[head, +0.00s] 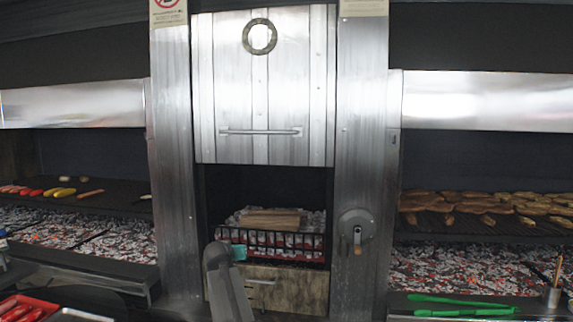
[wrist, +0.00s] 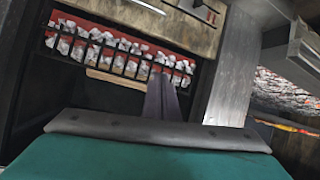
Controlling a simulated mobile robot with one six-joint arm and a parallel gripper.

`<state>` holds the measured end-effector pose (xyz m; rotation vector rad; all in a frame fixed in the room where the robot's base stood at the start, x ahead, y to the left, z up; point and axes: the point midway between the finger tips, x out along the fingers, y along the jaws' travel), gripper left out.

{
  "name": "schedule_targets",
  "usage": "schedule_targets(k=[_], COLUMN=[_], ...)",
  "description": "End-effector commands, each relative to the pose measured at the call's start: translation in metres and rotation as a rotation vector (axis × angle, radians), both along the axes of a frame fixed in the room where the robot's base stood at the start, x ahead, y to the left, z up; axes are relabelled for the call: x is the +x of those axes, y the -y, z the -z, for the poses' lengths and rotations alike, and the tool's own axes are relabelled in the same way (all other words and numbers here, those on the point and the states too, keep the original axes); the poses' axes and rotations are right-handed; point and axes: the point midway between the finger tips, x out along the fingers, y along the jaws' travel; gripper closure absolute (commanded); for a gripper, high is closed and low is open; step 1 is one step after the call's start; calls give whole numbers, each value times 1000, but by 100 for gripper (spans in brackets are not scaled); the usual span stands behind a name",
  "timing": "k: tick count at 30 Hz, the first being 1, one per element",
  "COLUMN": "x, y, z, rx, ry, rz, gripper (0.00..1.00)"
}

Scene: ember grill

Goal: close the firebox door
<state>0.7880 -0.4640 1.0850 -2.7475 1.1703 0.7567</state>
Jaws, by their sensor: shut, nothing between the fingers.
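The firebox door (head: 262,90) is a tall riveted metal panel with a round ringed window near its top and a horizontal bar handle (head: 260,132) low down. It is raised, and the firebox opening (head: 265,185) below it is uncovered. A crank (head: 357,233) with a wooden grip hangs on the right metal post. My gripper (head: 239,252) is in front of the lower left of the opening, well below the door and handle. Its fingers (wrist: 161,98) show shut and empty in the wrist view. The door is not visible in the wrist view.
A black basket (head: 272,241) holds red-and-white coals, with wooden pieces on top, inside the opening; it also shows in the wrist view (wrist: 120,62). A wooden drawer front (head: 290,290) is below. Grills flank the posts. Green tongs (head: 460,300) lie at the right.

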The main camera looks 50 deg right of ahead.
Motion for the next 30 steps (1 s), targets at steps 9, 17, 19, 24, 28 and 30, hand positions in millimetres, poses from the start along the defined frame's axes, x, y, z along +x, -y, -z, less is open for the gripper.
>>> schedule_targets(k=[9,17,19,24,28,30], x=[-24,-64,-77,-108,-123,-128], y=[64,99,106,115,118,118], z=[-175,-317,-354,-428,-461,-470], rx=[-138,-258,-291,-360,-391,-401], ry=[191,335,372,445,478,487], rz=[78,134,149,176,188,191], gripper=[100,100,100,100,100,100])
